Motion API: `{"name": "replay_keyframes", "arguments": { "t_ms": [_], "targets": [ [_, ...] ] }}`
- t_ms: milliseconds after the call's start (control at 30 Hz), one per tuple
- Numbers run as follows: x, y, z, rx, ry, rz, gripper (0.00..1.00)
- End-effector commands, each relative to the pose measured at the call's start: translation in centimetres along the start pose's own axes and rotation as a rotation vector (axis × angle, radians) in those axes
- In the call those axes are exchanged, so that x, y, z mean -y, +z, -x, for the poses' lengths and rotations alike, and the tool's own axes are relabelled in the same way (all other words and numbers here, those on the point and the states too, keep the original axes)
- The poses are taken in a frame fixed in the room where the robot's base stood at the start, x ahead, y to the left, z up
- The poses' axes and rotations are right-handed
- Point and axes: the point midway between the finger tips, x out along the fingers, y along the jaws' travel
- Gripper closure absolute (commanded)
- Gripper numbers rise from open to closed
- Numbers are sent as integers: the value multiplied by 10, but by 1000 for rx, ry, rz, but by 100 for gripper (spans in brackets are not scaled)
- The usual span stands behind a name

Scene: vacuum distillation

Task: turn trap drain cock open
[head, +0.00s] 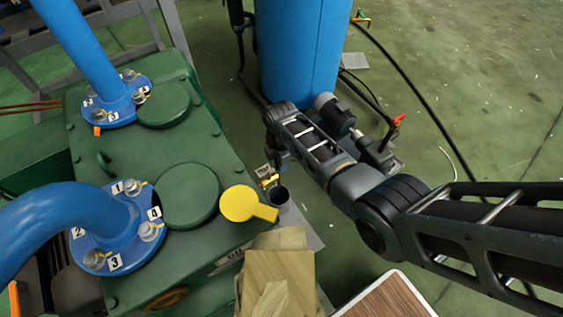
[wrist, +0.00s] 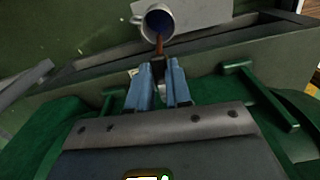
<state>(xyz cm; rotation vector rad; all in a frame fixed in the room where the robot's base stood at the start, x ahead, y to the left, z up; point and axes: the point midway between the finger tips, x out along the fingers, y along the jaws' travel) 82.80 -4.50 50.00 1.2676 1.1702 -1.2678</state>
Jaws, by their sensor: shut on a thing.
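The trap drain cock (head: 268,181) shows as a small yellow fitting low beside the green machine, under a small white tag. My gripper (wrist: 162,88) has its blue-tipped fingers shut on it in the wrist view. The fingers hide most of the cock. In the head view my gripper (head: 282,160) reaches down beside the cock, and its fingertips are hard to make out. A cup (head: 279,195) stands just below the cock. It also shows in the wrist view (wrist: 143,19), with a narrow brown streak between its mouth and my fingers; I cannot tell whether this is liquid.
The green machine (head: 130,160) with blue pipes fills the left. A yellow paddle-shaped piece (head: 248,205) lies on its edge. A tall blue cylinder (head: 300,50) stands behind my arm.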

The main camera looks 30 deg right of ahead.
Motion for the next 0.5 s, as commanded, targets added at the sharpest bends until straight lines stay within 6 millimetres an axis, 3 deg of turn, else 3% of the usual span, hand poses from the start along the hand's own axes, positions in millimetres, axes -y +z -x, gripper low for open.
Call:
{"name": "replay_keyframes", "arguments": {
  "t_ms": [467,500],
  "targets": [
    [0,0,0,-1,0,11,100],
    [0,0,0,-1,0,11,77]
  ]
}}
